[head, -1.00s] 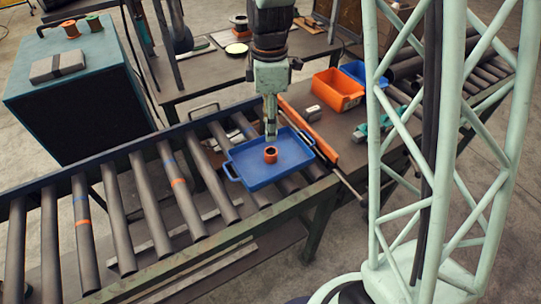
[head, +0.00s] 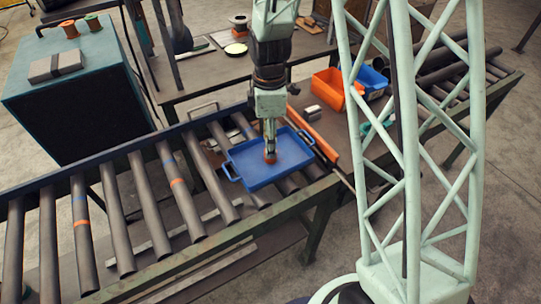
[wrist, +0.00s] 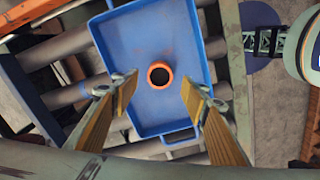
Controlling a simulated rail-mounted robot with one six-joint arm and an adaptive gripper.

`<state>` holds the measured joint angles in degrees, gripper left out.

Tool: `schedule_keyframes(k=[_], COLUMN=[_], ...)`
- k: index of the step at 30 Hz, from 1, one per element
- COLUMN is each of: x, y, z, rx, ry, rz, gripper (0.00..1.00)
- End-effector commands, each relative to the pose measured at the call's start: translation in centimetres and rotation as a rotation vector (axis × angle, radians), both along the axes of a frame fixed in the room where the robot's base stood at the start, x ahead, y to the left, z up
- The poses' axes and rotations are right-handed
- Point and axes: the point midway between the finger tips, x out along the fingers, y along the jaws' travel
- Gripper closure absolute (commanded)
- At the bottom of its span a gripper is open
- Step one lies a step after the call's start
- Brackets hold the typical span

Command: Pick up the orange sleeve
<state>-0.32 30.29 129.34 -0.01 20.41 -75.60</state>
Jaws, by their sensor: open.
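The orange sleeve (wrist: 159,75) is a short ring with a dark bore, standing upright on the floor of the blue tray (wrist: 180,112). In the head view the sleeve (head: 270,160) is partly hidden behind my gripper (head: 270,150). The blue tray (head: 258,180) lies on the rollers. In the wrist view my gripper (wrist: 158,92) is open, with one yellow finger on each side of the sleeve and clear gaps between. The fingers are not touching it. The exact height of the fingertips above the tray is hard to tell.
An orange bin (head: 331,88) and a blue bin (head: 366,80) stand on the bench to the right. A long orange bar (head: 318,140) lies just right of the tray. Bare rollers (head: 140,205) extend left. My green lattice column is at right.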

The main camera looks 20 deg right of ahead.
Motion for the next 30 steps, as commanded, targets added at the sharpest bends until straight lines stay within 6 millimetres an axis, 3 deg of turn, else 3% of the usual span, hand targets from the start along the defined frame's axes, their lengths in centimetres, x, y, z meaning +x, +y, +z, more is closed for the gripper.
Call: schedule_keyframes(k=[17,30], x=[0.0,-0.1], y=[0.0,-0.4], z=[-0.5,-3.8], rx=[0.0,0.0], ry=[0.0,0.001], rz=[0.0,0.0], gripper=[0.59,0.59])
